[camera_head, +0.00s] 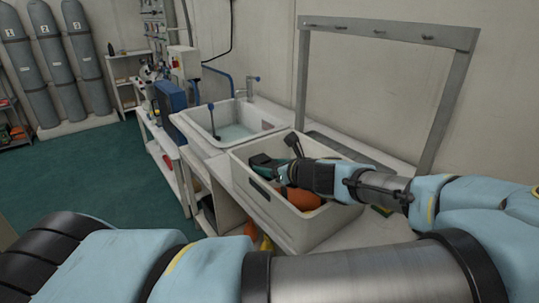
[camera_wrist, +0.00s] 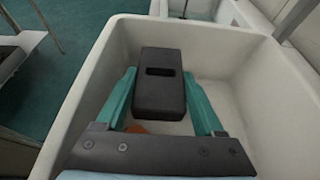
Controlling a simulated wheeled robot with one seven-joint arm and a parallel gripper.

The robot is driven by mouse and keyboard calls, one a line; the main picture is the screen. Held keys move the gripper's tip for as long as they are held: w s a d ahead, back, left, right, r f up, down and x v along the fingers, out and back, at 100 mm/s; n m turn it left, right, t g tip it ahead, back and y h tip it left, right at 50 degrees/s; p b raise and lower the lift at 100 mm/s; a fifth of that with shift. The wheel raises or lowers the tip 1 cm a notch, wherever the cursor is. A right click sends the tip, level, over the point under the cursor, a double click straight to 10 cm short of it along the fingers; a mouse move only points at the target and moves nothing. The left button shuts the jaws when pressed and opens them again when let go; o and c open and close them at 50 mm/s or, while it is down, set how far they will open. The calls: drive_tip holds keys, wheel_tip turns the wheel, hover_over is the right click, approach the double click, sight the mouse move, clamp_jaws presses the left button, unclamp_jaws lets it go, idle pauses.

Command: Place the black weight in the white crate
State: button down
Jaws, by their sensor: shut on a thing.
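The black weight (camera_wrist: 160,98) is a dark block with a slot in its top face. In the wrist view it sits between the two green fingers of my gripper (camera_wrist: 162,100), which is shut on it. The white crate (camera_wrist: 87,88) surrounds the weight in that view, and the weight is over or inside its opening. In the head view the crate (camera_head: 330,222) stands on the counter, and my gripper (camera_head: 276,163) reaches in over its rim with the weight (camera_head: 262,160) at its tip. I cannot tell whether the weight touches the crate floor.
An orange object (camera_head: 303,198) lies in the crate, partly under my arm. A sink (camera_head: 232,132) with a tap (camera_head: 252,88) stands behind and left of the crate. A metal frame with hooks (camera_head: 380,32) rises behind it. Grey cylinders (camera_head: 53,60) stand at the far left.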

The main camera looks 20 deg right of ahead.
drive_tip(key=shift+f, duration=0.3)
drive_tip(key=shift+f, duration=0.4)
unclamp_jaws()
